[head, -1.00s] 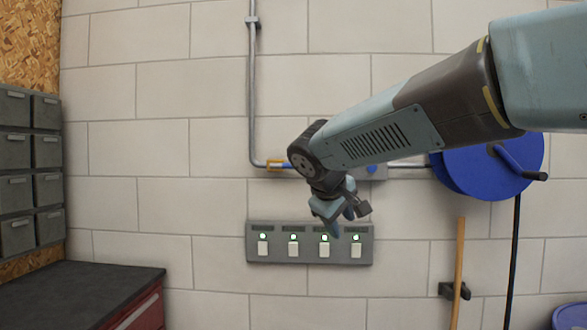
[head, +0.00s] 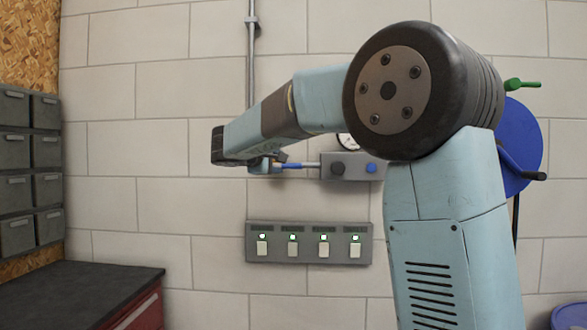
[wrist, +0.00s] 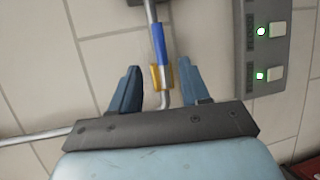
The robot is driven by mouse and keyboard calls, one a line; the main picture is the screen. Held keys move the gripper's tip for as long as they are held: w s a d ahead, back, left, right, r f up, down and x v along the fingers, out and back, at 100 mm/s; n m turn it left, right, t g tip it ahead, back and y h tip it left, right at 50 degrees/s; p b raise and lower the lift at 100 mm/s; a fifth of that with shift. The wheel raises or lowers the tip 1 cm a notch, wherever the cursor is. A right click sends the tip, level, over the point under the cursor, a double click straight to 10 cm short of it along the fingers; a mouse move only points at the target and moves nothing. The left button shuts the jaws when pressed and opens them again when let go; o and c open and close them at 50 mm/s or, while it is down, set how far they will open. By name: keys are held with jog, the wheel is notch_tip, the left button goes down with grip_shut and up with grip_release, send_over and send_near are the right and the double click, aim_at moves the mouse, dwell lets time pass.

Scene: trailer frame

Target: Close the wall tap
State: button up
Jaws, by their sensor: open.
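The wall tap has a blue lever (wrist: 158,44) and a yellow body (wrist: 155,77) on a grey pipe; the lever lies in line with the pipe. In the head view, the blue lever (head: 292,165) shows just right of my gripper (head: 266,167), and my arm hides the yellow body. In the wrist view, my gripper (wrist: 161,70) is open, one finger on each side of the pipe. The yellow body appears between the fingers, with gaps on both sides. Whether the fingers reach its depth I cannot tell.
A grey box (head: 335,173) with knobs sits right of the tap, a gauge partly hidden above it. A switch panel (head: 308,256) with green lights is below. A blue reel (head: 528,130) hangs at right, partly behind my arm. Drawers and a dark-topped cabinet (head: 70,290) stand left.

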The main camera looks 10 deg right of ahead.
aim_at(292, 167)
jog(key=x, duration=1.1)
jog(key=shift+d, duration=0.1)
grip_shut()
jog(key=shift+d, duration=0.25)
jog(key=shift+a+f, duration=0.1)
jog(key=shift+f, duration=0.05)
